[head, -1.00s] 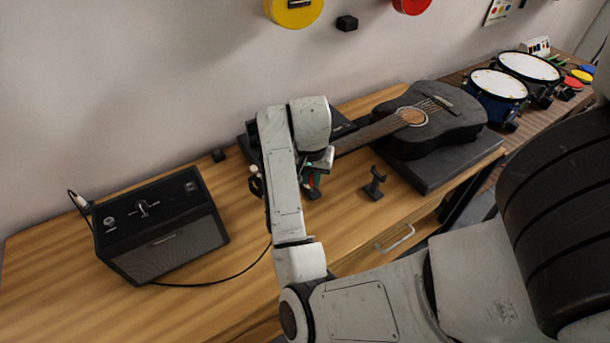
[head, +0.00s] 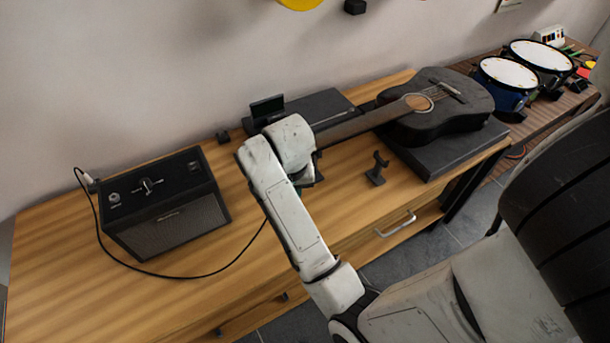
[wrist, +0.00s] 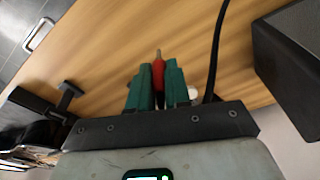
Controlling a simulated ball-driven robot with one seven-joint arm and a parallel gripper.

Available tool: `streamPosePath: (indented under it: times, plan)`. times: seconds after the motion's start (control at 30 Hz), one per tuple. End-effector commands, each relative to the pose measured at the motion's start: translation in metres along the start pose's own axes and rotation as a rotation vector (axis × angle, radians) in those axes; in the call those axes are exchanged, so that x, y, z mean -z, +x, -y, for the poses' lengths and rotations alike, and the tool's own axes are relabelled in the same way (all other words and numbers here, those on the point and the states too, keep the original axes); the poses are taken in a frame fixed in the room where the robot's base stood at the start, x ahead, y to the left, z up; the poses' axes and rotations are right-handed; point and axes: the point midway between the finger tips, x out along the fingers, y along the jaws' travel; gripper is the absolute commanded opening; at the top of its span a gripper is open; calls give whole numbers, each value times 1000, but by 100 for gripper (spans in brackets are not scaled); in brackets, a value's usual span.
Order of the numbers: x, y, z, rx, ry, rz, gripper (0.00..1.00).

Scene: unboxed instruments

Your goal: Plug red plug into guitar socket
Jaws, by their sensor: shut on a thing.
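The red plug (wrist: 158,69) is between the green fingers of my gripper (wrist: 159,78) in the wrist view, its metal tip pointing away over the wooden table. The gripper is shut on it. In the head view my forearm and wrist hide the plug and most of the gripper. The black guitar (head: 437,112) lies on a dark flat case at the right of the table, its neck pointing left toward my wrist. The guitar socket cannot be made out. My gripper is left of the guitar body, apart from it.
A black amplifier (head: 165,207) stands at the left, with a black cable (head: 188,278) looping over the table. A small black stand (head: 377,168) is between my arm and the guitar. Drums (head: 507,83) stand farther right.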

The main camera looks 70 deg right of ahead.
Motion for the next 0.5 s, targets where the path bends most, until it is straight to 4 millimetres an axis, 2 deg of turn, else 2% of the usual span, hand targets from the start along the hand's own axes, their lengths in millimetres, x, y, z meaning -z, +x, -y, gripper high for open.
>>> streamPosePath:
  times: [0.5]
  plan:
    - [-99,36,125,99,-651,4,0]
